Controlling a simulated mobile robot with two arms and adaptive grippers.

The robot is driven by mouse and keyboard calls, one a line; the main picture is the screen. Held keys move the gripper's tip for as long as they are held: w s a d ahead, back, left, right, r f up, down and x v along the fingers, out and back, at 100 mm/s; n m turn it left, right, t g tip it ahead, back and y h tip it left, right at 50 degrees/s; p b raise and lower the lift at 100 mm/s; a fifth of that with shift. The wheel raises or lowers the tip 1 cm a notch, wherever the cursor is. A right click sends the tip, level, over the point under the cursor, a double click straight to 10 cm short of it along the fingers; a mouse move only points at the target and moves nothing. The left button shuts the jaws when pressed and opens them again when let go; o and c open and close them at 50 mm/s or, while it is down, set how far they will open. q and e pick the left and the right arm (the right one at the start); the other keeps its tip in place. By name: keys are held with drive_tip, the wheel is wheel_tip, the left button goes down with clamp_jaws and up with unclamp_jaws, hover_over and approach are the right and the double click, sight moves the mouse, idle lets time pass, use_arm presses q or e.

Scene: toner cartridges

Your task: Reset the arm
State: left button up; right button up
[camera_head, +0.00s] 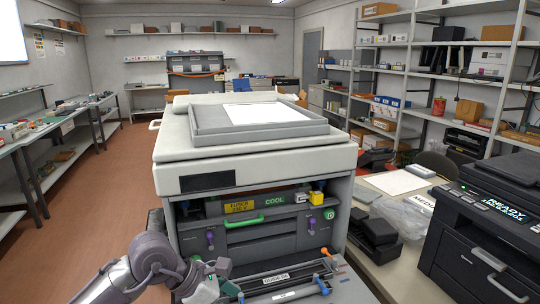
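My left arm comes in from the lower left, and its gripper (222,268) is low in front of the large copier (330,154), close to the left end of the open front tray. The fingers are small and partly hidden, so I cannot tell whether they are open, shut or touching anything. Green parts (230,288) show beside it. A dark unit with a white label (276,278) lies across the open front, with orange and blue levers at its right end. My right gripper is not in view.
The copier's open bay has a green handle (245,221) and purple levers. A black printer (488,235) and a black device (375,234) stand on the table at right. Shelves line the right wall, benches (22,145) the left. Red-brown floor (115,190) is free at left.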

use_arm(q)
drive_tip(key=s+d+r+n+h, duration=0.2)
drive_tip(key=s+d+r+h, duration=0.3)
drive_tip(key=d+r+h, duration=0.3)
drive_tip(key=w+a+r+n+t+h, duration=0.3)
drive_tip(key=r+n+t, duration=0.5)
drive_tip(key=n+t, duration=0.65)
drive_tip(key=a+f+n+y, duration=1.7)
drive_tip(key=a+n+y, duration=0.15)
drive_tip(key=n, duration=0.75)
drive_tip(key=s+f+n+g, duration=0.6)
drive_tip(key=s+f+g, duration=0.7)
drive_tip(key=s+f, duration=0.7)
drive_tip(key=s+f+g, duration=0.1)
drive_tip(key=s+f, duration=0.1)
drive_tip(key=f, duration=1)
drive_tip(key=s+f+g, duration=0.1)
drive_tip(key=s+f, duration=0.1)
drive_tip(key=f, duration=0.9)
drive_tip(key=s+a+f, duration=0.3)
drive_tip(key=s+f, duration=1.4)
drive_tip(key=shift+f+g, duration=0.3)
drive_tip(key=shift+g, duration=0.15)
